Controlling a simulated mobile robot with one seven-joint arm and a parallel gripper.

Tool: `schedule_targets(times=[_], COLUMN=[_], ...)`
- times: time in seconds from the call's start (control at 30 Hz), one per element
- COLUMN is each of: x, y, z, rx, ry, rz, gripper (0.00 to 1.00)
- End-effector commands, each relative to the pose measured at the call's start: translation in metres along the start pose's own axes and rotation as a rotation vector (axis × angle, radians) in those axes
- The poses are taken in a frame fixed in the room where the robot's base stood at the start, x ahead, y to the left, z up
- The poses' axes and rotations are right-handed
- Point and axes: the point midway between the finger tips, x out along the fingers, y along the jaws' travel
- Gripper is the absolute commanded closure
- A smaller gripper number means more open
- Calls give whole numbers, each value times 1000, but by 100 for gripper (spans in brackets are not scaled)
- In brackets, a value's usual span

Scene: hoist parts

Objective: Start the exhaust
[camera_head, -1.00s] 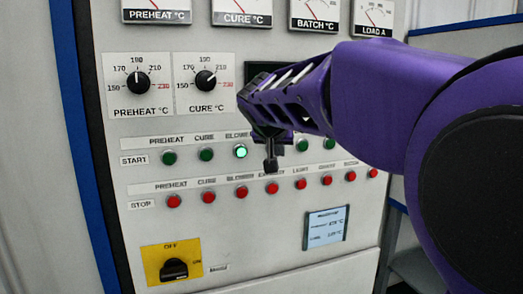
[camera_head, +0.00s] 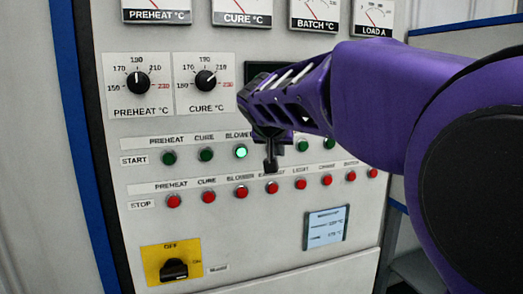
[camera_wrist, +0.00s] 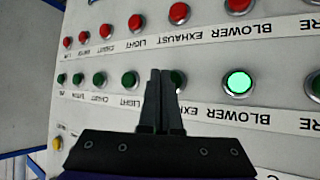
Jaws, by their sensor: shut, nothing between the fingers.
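The green EXHAUST start button (camera_wrist: 179,80) is partly hidden behind my fingers in the wrist view, where the panel appears upside down. In the head view my gripper hides it. My gripper (camera_head: 271,166) is shut and empty, with its tips in front of the panel near that button; it also shows in the wrist view (camera_wrist: 162,72). I cannot tell whether the tips touch the panel. The exhaust button's lamp looks dark where it shows. The red EXHAUST stop button (camera_head: 271,188) is just below the tips in the head view.
The green BLOWER start button (camera_head: 241,152), left of my gripper, is brightly lit. A green LIGHT start button (camera_wrist: 129,80) is on the other side. Red stop buttons line the row below. A yellow-backed rotary switch (camera_head: 174,269) and small display (camera_head: 326,228) sit lower.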

Motion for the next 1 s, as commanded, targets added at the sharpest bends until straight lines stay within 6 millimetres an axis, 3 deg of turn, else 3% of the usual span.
schedule_targets(times=[1.0], x=[7], y=[-5], z=[-5], rx=[0], ry=[0], rz=[0], gripper=[100])
